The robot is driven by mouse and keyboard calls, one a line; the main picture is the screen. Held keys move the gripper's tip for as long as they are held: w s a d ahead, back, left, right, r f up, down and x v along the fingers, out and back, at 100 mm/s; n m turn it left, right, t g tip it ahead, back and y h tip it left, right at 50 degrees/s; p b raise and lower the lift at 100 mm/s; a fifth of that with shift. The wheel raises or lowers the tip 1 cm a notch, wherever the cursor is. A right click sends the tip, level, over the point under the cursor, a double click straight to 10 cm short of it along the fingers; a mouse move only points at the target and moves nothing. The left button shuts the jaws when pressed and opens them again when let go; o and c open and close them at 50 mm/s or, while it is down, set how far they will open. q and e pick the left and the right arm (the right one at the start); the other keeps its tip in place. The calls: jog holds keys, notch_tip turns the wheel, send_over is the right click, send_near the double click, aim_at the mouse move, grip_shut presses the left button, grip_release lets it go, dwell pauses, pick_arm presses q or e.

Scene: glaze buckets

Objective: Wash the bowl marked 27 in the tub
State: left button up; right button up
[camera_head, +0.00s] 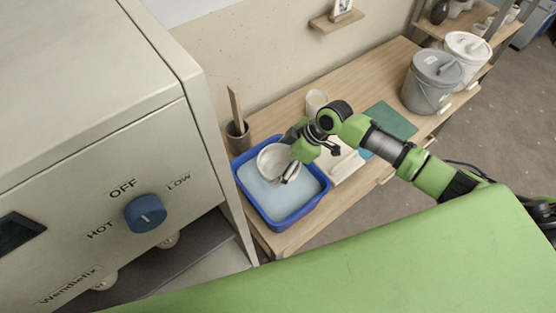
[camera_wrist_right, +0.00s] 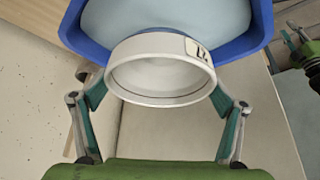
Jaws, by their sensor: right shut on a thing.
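A white round bowl (camera_head: 272,166) is held tilted by my right gripper (camera_head: 292,162) over the blue tub (camera_head: 306,209), which holds pale blue-grey liquid. I cannot tell whether the bowl touches the liquid. In the right wrist view the bowl (camera_wrist_right: 160,72) sits between the two fingers (camera_wrist_right: 160,92), with its rim towards me. A small label with a dark mark (camera_wrist_right: 197,50), which looks like 27 seen upside down, is on its side. The tub's blue wall (camera_wrist_right: 258,30) lies beyond it.
A cup with a wooden stick (camera_head: 238,130) stands behind the tub. A white cup (camera_head: 316,101), a green mat (camera_head: 390,122) and two lidded buckets, grey (camera_head: 424,92) and white (camera_head: 466,48), are along the wooden table. A large kiln-like box (camera_head: 90,130) is close on the left.

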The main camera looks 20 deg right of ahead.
aim_at(278, 170)
jog(key=shift+a+f+b, duration=0.1)
jog(key=shift+f+b, duration=0.35)
jog(key=shift+f, duration=0.45)
jog(key=shift+w+r+p, duration=0.1)
jog(key=shift+r+p, duration=0.25)
jog(key=shift+p, duration=0.05)
jog(key=shift+f+b, duration=0.85)
jog(key=shift+f, duration=0.75)
pick_arm(q)
jog(key=f, duration=0.1)
jog(key=a+f, duration=0.1)
jog(key=f, duration=0.1)
jog(key=shift+w+a, duration=0.2)
jog(key=shift+a, duration=0.05)
jog(key=shift+d+r, duration=0.1)
jog(key=shift+d, duration=0.05)
